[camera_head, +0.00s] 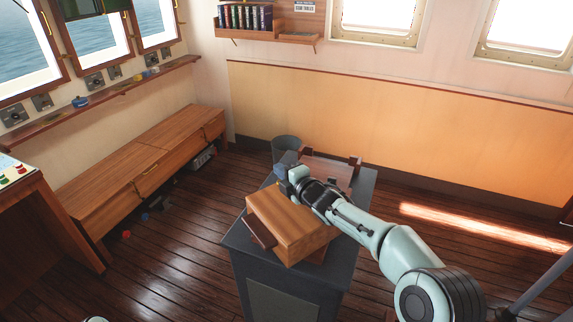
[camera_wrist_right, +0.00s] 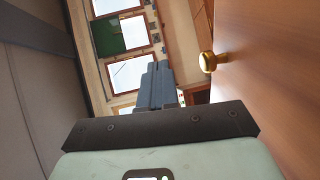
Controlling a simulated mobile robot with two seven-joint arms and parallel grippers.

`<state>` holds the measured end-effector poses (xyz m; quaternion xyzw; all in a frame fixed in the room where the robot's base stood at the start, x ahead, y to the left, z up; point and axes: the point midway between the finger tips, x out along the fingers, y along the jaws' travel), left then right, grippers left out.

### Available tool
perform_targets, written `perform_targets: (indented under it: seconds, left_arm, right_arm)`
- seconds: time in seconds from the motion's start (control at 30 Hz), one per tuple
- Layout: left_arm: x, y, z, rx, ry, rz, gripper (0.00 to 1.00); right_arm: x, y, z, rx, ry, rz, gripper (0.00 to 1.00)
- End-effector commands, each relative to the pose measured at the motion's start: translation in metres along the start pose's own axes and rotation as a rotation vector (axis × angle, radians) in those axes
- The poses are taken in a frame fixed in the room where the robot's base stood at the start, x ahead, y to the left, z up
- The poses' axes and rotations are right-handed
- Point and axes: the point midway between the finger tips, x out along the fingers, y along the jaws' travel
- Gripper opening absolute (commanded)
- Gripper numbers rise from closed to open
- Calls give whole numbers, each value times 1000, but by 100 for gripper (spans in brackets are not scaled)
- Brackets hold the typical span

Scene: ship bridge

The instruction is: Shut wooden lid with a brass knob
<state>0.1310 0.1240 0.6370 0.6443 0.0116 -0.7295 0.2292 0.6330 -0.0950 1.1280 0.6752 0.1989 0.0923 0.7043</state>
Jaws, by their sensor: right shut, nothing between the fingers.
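The wooden lid (camera_head: 287,216) shows as a light-brown panel on top of a dark grey stand (camera_head: 262,259). Its exact opening angle is hard to tell. In the right wrist view the lid's broad wooden face (camera_wrist_right: 281,85) fills the right side, and its brass knob (camera_wrist_right: 208,62) sticks out to the left. My right gripper (camera_head: 282,178) is at the lid's far left edge in the head view. In the wrist view its fingers (camera_wrist_right: 157,85) are shut and empty, beside the lid and apart from the knob. My left gripper is not in view.
A dark red-brown piece (camera_head: 258,232) sits at the lid's left side. A wooden tray-like object (camera_head: 328,172) lies on the stand behind my gripper, and a grey bin (camera_head: 286,146) is beyond. A long wooden bench (camera_head: 140,160) lines the left wall.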

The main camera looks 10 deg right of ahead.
Motion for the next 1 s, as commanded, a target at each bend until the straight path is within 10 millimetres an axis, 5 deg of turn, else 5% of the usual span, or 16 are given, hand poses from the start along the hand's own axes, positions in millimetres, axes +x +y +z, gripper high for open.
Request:
perform_targets:
  seconds: [0.43, 1.0]
  left_arm:
    - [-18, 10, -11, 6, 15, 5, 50]
    - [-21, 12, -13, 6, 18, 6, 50]
  right_arm:
    - [11, -20, 0, -6, 0, -134, 0]
    - [12, -15, -2, -7, 1, -138, 0]
